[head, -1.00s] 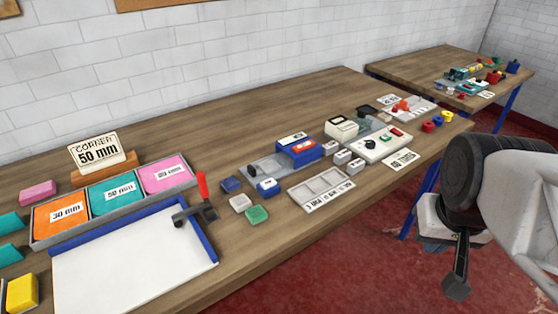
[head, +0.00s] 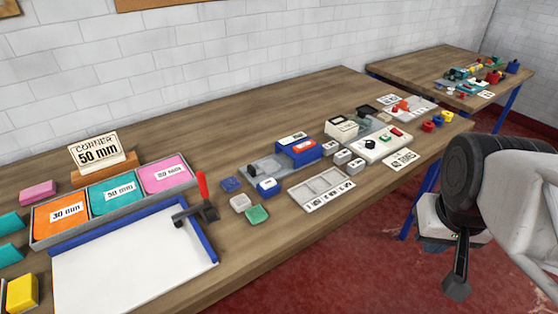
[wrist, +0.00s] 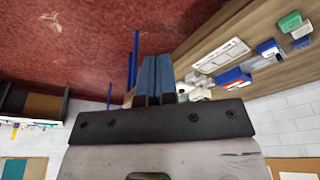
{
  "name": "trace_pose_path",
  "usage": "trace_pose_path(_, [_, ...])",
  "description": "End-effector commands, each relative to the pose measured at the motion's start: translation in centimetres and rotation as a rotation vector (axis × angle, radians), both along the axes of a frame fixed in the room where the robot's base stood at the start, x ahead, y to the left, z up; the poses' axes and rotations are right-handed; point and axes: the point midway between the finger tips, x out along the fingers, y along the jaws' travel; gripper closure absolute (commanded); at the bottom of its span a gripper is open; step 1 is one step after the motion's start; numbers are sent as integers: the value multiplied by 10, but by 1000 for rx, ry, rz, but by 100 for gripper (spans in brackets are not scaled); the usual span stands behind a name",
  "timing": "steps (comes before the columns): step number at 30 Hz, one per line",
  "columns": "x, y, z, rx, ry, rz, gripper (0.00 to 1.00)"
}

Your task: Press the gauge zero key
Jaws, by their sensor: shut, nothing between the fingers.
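My gripper (head: 457,278) hangs in front of the table's right end, over the red floor, pointing down and apart from every object. Its fingers show closed together and empty in the wrist view (wrist: 152,80). A blue device with a red front (head: 300,150) stands on a grey base mid-table; it also shows in the wrist view (wrist: 234,82). A cream device (head: 342,127) stands behind that box. The labels are too small to read, so I cannot tell which part is the gauge zero key.
A grey label tray (head: 322,188) and several small blocks lie near the front edge. A second table (head: 420,62) stands behind right.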

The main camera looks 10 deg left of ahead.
Motion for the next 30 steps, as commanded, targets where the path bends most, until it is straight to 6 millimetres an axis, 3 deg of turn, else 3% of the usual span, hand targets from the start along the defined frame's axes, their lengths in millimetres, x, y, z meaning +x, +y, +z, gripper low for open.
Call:
trace_pose_path(19, [4,1,1,-11,4,16,100])
trace_pose_path(30, [42,11,3,-118,42,170,100])
